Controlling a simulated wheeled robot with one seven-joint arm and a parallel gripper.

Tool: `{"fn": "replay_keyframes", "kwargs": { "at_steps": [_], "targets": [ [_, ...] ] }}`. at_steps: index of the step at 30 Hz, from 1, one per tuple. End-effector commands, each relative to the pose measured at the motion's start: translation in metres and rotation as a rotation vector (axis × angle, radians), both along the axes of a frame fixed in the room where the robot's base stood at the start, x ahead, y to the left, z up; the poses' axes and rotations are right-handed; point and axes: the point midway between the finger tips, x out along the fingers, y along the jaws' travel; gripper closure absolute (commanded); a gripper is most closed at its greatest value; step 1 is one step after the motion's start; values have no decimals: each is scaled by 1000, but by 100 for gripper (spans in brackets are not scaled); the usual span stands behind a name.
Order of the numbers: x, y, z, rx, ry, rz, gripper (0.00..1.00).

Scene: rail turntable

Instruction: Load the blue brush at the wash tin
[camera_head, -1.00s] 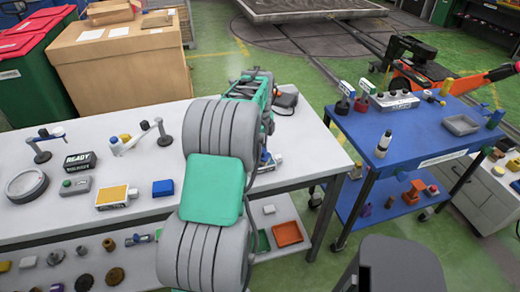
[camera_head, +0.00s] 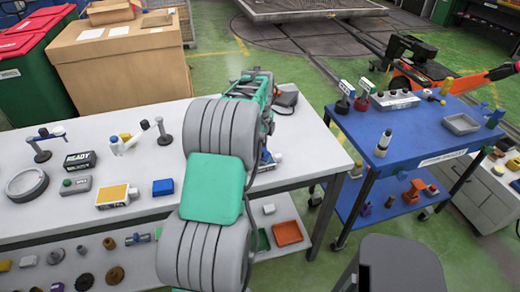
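I cannot pick out a blue brush for certain. A small blue and white thing (camera_head: 268,160) shows at the right of my arm near the bench's edge, mostly hidden by the arm. A shallow round grey tin (camera_head: 27,185) lies at the left of the white bench; a grey rectangular tray (camera_head: 461,124) lies on the blue cart. I cannot tell whether either is the wash tin. My grey and teal arm reaches over the bench and hides its middle. My gripper's fingers cannot be made out.
The white bench (camera_head: 130,170) carries a READY box (camera_head: 80,160), a yellow-topped box (camera_head: 113,195) and a blue block (camera_head: 163,187). The blue cart (camera_head: 420,135) at the right holds a bottle (camera_head: 383,143) and small signs. A floor gap separates bench and cart. A cardboard box (camera_head: 120,65) stands behind.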

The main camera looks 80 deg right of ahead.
Motion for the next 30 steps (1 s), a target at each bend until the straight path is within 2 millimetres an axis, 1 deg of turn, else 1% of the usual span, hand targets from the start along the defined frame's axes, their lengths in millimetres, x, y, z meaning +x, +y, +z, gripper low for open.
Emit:
{"fn": "replay_keyframes", "kwargs": {
  "at_steps": [4, 7, 27, 30],
  "targets": [
    [0, 1, -2, 4, 0, 0, 95],
    [0, 1, 3, 4, 0, 0, 95],
    [0, 0, 68, 1, 0, 0, 95],
    [0, 1, 71, 2, 1, 0, 95]
  ]
}}
